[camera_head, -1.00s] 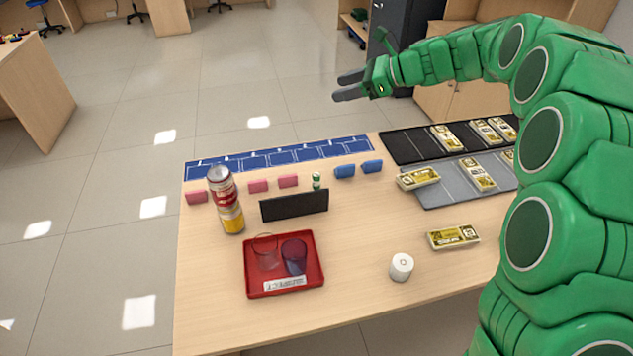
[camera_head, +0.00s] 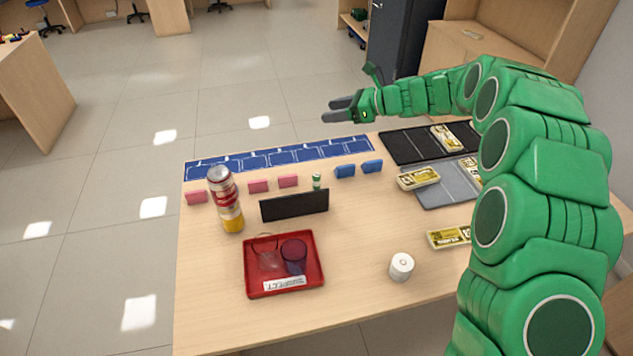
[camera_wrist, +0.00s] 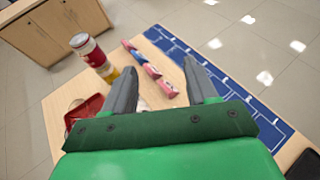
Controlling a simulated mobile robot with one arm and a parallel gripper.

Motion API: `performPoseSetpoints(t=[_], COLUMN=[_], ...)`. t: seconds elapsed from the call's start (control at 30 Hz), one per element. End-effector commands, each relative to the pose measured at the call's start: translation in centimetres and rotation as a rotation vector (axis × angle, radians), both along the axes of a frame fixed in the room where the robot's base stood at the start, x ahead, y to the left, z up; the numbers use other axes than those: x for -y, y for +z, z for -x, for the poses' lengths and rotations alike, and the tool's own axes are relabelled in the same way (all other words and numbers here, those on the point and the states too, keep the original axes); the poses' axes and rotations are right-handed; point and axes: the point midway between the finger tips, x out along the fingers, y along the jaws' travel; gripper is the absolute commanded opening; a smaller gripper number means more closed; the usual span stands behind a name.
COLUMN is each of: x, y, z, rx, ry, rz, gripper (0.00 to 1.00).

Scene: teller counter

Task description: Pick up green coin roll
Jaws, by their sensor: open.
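The green coin roll (camera_head: 316,181) is a small upright cylinder with a green and white wrap. It stands on the table between the pink blocks and the blue blocks, just behind the black upright panel. My gripper (camera_head: 342,109) is open and empty, in the air above the far side of the table, beyond and above the coin roll. In the wrist view my gripper (camera_wrist: 160,85) shows its two grey fingers apart with nothing held. I cannot make out the green coin roll in the wrist view.
The black panel (camera_head: 295,205) stands in front of the roll. Pink blocks (camera_head: 258,186) and blue blocks (camera_head: 345,171) flank it. A stack of cans (camera_head: 224,198), a red tray (camera_head: 249,283) with cups, a white roll (camera_head: 401,267) and banknote bundles (camera_head: 418,178) share the table.

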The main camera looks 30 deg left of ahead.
Motion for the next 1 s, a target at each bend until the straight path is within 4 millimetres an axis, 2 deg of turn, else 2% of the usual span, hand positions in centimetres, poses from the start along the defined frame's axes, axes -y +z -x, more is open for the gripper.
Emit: performPoseSetpoints(t=[0.03, 0.27, 0.5, 0.7, 0.8, 1.0], x=[0.0, 0.0, 0.0, 0.0, 0.0, -0.1], y=[-1.3, -6.8, -15.3, -21.4, -23.3, -25.2], z=[0.0, 0.0, 0.1, 0.0, 0.0, 0.0], rx=[-0.005, -0.001, -0.007, -0.004, -0.001, 0.001], ry=[-0.001, -0.002, -0.001, -0.001, 0.000, -0.001], rz=[0.002, 0.002, 0.004, 0.002, 0.001, 0.000], gripper=[0.57, 0.57, 0.57, 0.57, 0.57, 0.57])
